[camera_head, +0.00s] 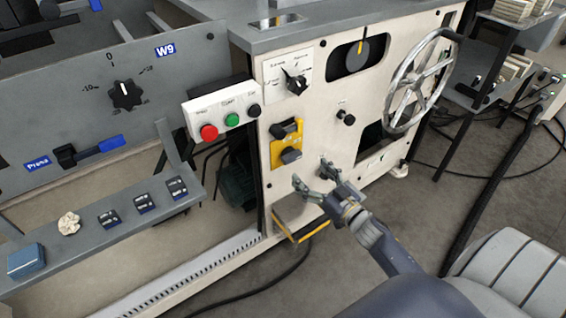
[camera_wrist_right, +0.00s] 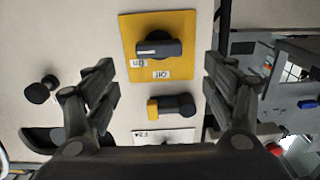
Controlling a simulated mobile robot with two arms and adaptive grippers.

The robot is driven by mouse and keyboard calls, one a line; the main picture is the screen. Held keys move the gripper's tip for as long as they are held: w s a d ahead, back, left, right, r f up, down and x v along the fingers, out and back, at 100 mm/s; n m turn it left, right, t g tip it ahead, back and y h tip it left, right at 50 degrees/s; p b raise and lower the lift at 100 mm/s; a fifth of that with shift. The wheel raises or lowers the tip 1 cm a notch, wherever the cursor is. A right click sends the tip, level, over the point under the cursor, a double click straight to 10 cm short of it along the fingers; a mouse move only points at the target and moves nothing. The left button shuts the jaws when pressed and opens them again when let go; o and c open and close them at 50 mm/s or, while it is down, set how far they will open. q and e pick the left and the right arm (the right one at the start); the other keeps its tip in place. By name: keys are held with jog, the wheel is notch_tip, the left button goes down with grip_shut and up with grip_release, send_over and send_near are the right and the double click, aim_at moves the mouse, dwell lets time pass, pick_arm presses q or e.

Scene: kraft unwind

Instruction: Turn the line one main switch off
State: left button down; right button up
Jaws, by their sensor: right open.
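The main switch is a dark rotary handle (camera_head: 291,156) on a yellow plate (camera_head: 277,157), on the front of the cream machine panel. In the right wrist view, which is upside down, the handle (camera_wrist_right: 158,48) lies crosswise on its yellow plate (camera_wrist_right: 130,25). The On label (camera_wrist_right: 137,63) is by its left end and the Off label (camera_wrist_right: 161,74) is under its middle. My right gripper (camera_head: 316,181) is open and empty, below and right of the plate in the head view. In the wrist view its fingers (camera_wrist_right: 160,95) spread either side of the switch, apart from it. My left gripper is out of view.
A yellow-and-black part (camera_wrist_right: 170,106) sits beside the plate. A black knob (camera_head: 345,117), a handwheel (camera_head: 420,80) and a box with red, green and black buttons (camera_head: 222,110) are nearby. A yellow-edged step (camera_head: 300,222) sticks out below.

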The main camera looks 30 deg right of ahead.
aim_at(294, 158)
jog(key=w, duration=0.3)
jog(key=w+b, duration=0.1)
jog(key=w, duration=0.5)
jog(key=shift+w+a+b, duration=0.3)
jog(key=shift+a+b, duration=0.05)
jog(key=shift+b, duration=0.05)
jog(key=c, duration=1.1)
